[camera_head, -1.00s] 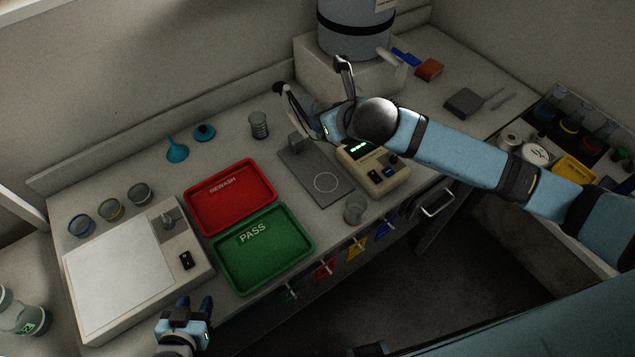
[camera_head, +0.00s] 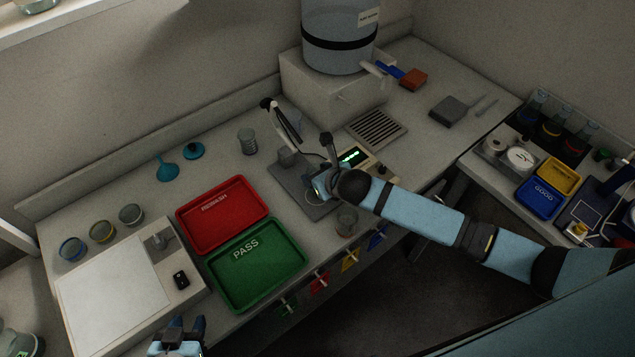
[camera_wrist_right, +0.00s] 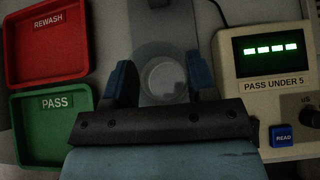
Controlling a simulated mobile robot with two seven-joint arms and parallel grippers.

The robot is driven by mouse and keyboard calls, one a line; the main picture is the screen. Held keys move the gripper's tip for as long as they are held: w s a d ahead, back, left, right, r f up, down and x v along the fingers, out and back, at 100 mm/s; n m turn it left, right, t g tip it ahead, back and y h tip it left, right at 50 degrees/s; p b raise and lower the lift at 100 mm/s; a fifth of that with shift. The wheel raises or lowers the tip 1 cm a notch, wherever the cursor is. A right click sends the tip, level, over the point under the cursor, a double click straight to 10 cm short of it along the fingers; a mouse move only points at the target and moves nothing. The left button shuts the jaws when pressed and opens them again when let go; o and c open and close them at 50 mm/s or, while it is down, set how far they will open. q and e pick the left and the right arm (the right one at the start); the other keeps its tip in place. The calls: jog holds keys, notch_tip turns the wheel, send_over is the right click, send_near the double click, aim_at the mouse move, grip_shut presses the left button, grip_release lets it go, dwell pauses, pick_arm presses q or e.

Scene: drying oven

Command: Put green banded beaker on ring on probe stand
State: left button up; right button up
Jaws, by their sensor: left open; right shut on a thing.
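My right gripper (camera_wrist_right: 161,66) is shut on a clear beaker (camera_wrist_right: 163,80), seen from above between the blue fingers in the right wrist view. No green band can be made out on it. I cannot tell whether the beaker touches the plate. The stand's probe arm (camera_head: 285,122) rises behind the hand. My left gripper (camera_head: 187,325) is open and empty at the front left.
The meter (camera_wrist_right: 270,80) stands right of the hand. A red REWASH tray (camera_head: 203,240) and green PASS tray (camera_head: 220,290) lie left. Another beaker (camera_head: 347,222) stands near the front edge, close to my right arm. A ridged beaker (camera_head: 247,141) stands behind.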

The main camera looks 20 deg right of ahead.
jog(key=shift+f, duration=1.9)
jog(key=shift+f, duration=0.1)
jog(key=o, duration=1)
jog(key=shift+c, duration=0.2)
pick_arm(q)
jog(key=shift+d+f+b, duration=0.1)
jog(key=shift+f+b, duration=0.2)
pick_arm(e)
jog(key=v, duration=1.2)
jog(key=shift+s, duration=0.1)
